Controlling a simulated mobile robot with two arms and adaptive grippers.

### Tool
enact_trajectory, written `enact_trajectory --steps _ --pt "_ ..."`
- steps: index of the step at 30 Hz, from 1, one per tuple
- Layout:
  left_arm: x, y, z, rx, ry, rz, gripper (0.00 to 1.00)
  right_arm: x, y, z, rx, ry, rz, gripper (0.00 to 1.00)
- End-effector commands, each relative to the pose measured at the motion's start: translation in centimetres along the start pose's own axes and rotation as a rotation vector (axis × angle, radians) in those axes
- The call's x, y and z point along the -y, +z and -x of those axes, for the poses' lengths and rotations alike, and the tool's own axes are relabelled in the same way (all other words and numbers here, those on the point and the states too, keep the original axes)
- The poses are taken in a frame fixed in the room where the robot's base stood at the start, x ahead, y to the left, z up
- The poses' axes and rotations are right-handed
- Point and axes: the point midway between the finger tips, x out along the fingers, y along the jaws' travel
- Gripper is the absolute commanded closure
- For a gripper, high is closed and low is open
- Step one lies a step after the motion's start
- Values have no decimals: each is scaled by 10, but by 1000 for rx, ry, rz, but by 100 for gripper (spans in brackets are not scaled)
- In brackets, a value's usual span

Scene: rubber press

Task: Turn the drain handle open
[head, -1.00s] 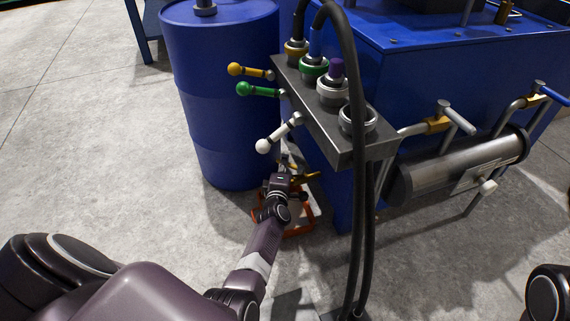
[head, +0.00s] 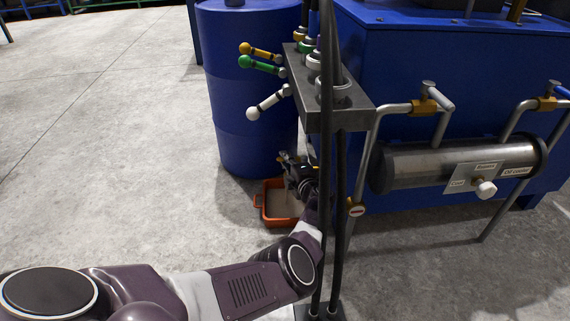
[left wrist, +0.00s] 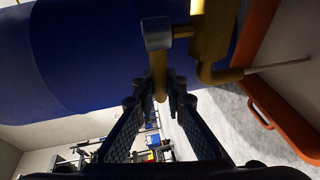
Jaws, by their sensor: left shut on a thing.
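The drain handle (left wrist: 159,75) is a yellow bar on a grey square fitting of the brass-coloured drain valve (left wrist: 209,40), seen in the left wrist view. My left gripper (left wrist: 156,96) has its two fingertips on either side of the handle's end and is shut on it. In the head view my left gripper (head: 287,163) is low beside the blue drum, above the orange tray. My own arm and the hoses hide the handle there. My right gripper is not in view.
The orange tray (head: 258,203) stands on the floor at the foot of the blue drum (head: 225,95). A grey bracket with yellow, green and white levers (head: 266,103) and hanging black hoses (head: 337,200) stands close to my arm. Floor is clear to the left.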

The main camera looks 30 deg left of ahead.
Motion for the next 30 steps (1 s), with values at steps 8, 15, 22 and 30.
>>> enact_trajectory --steps 8,15,22,30 --pt "0 -2 -1 -24 -1 5 100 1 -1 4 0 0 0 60" --pt "-1 -2 -1 -24 0 5 100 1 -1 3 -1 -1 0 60" --pt "-1 -2 -1 -24 0 5 71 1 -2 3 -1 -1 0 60" --pt "-1 -1 0 -23 0 5 71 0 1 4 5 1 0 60"
